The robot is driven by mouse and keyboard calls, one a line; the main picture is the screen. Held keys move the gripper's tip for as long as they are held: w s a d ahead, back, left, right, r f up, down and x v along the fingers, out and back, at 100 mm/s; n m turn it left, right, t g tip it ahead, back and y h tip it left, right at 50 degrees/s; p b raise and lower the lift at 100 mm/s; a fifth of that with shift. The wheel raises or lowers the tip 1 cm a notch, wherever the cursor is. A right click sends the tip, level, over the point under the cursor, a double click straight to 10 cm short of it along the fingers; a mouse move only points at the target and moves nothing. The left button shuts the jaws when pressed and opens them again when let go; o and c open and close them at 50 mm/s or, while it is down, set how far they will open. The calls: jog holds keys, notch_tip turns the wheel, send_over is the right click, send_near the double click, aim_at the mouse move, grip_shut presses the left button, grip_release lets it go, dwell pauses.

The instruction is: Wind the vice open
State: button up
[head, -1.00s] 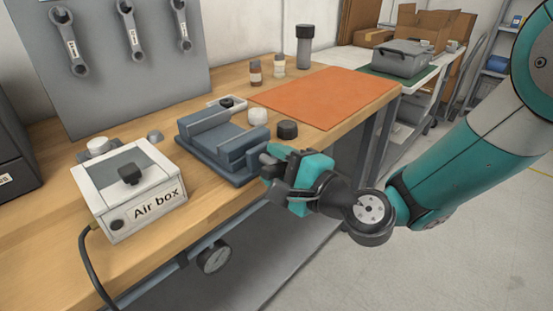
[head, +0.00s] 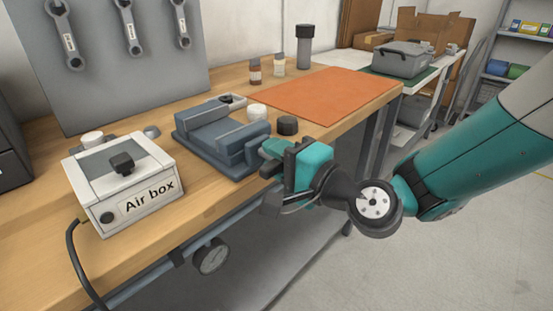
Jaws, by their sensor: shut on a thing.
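The blue-grey vice (head: 218,133) sits at the bench's front edge, with one jaw block at the back left and another at the front right. My teal and black gripper (head: 271,176) is at the vice's front right end, just off the bench edge. It is shut on the vice handle, which its fingers and body hide almost wholly. The gripper is rolled, with one dark finger part low and to the left. I cannot tell exactly how wide the jaw gap is.
A white air box (head: 122,183) with a black knob stands left of the vice. A white cap (head: 257,112) and a black cap (head: 287,125) are close behind the gripper. An orange mat (head: 325,94) lies clear beyond. A gauge (head: 211,256) hangs under the bench.

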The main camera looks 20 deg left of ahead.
jog(key=o, duration=0.8)
jog(key=shift+c, duration=0.2)
jog(key=shift+s+d+f+b, duration=0.15)
jog(key=shift+d+b, duration=0.2)
jog(key=shift+d, duration=0.1)
jog(key=b+v, duration=1.4)
jog(key=v, duration=0.2)
jog(key=shift+d, duration=0.2)
jog(key=shift+s, duration=0.15)
